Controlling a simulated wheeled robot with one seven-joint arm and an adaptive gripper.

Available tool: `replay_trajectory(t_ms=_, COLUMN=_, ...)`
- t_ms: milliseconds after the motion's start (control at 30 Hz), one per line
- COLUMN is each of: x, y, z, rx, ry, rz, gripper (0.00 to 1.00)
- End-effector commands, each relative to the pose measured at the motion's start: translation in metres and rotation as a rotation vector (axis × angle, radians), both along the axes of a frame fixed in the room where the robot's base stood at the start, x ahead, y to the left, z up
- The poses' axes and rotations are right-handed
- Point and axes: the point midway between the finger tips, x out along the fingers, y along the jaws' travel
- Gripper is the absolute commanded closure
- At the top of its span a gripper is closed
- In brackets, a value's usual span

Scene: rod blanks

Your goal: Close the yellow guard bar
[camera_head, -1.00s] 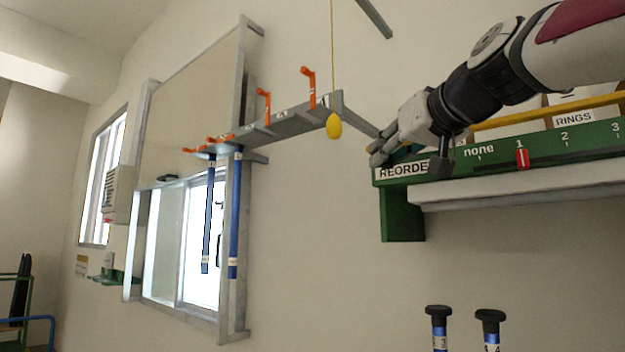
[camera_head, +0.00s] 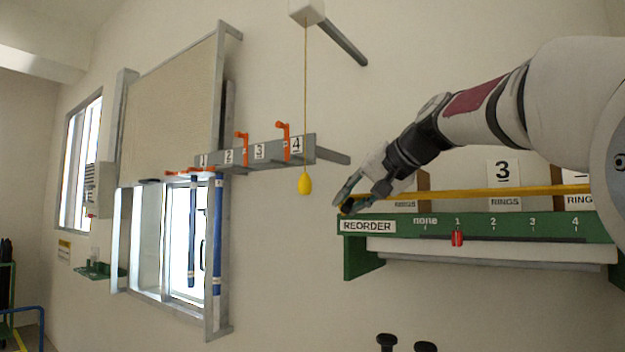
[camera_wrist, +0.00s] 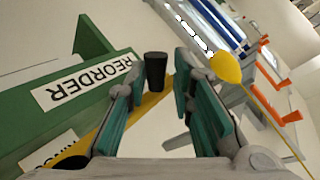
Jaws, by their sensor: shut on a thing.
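The yellow guard bar (camera_head: 470,193) runs nearly level across the front of the boxes, just above the green REORDER rail. In the wrist view the bar (camera_wrist: 118,122) passes between my fingers, with a black knob (camera_wrist: 155,72) at its end. My gripper (camera_head: 346,204) is at the bar's left end in the head view, shut on the bar by its knob end. The fingers (camera_wrist: 155,98) hide part of the bar, and the exact contact is hard to see.
The green REORDER rail (camera_head: 405,226) with a red slider (camera_head: 457,237) lies just below the bar. Boxes marked RINGS (camera_head: 503,180) stand behind it. A yellow pull bob (camera_head: 304,183) hangs on a cord to the left, near a grey numbered rack (camera_head: 257,152) with orange hooks.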

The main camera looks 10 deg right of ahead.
Motion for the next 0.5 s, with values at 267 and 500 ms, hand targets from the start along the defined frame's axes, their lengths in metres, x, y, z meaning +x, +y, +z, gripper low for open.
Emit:
replay_trajectory(t_ms=267, x=0.004, y=-0.015, z=0.006, rx=0.166, ry=0.188, rz=-0.016, gripper=1.0)
replay_trajectory(t_ms=500, x=0.014, y=-0.02, z=0.009, rx=0.309, ry=0.327, rz=-0.015, gripper=1.0)
